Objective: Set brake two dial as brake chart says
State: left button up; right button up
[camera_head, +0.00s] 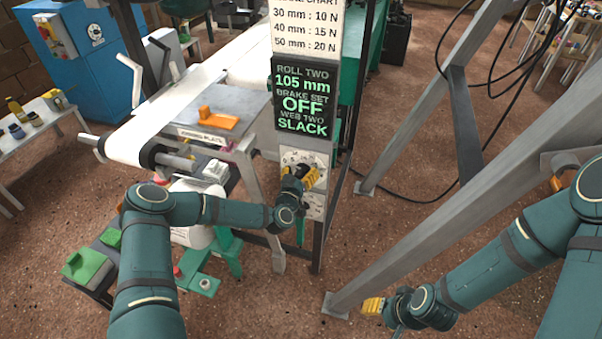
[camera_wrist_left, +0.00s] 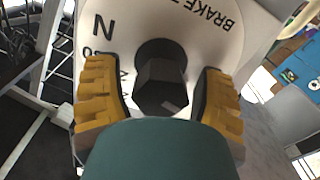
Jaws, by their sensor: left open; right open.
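The brake two dial (camera_wrist_left: 163,82) is a dark knob on a white round face marked "N" and "BRAKE", seen close in the left wrist view. My left gripper (camera_wrist_left: 160,100) is open, with a yellow-padded finger on either side of the knob and visible gaps. In the head view my left gripper (camera_head: 300,178) covers most of the dial face (camera_head: 291,157). The brake chart (camera_head: 307,28) is at the top, partly cut off; it reads 30 mm: 10 N, 40 mm: 15 N, 50 mm: 20 N. My right gripper (camera_head: 382,306) is low at right, away from the dial.
A display (camera_head: 303,98) below the chart reads roll two 105 mm, brake set OFF, web two SLACK. A second dial face (camera_head: 314,206) sits below. A grey slanted beam (camera_head: 440,190) stands right of the panel. A white web roll (camera_head: 135,140) is at left.

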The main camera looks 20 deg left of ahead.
pick_arm(q)
grip_shut()
jog(key=shift+w, duration=0.1)
jog(key=shift+m, duration=0.4)
jog(key=m, duration=0.2)
jog(key=shift+d+m, duration=0.15)
jog(key=shift+m, duration=0.25)
jog(key=m, duration=0.2)
jog(key=shift+d+m, duration=0.1)
jog(key=shift+m, duration=0.3)
jog(key=m, duration=0.1)
jog(key=m+b, duration=0.1)
jog(key=m, duration=0.1)
jog(key=m+b, duration=0.1)
jog(key=m, duration=0.1)
jog(key=shift+f, duration=0.25)
jog(key=shift+m+b, duration=0.35)
jog(key=shift+m, duration=1.25)
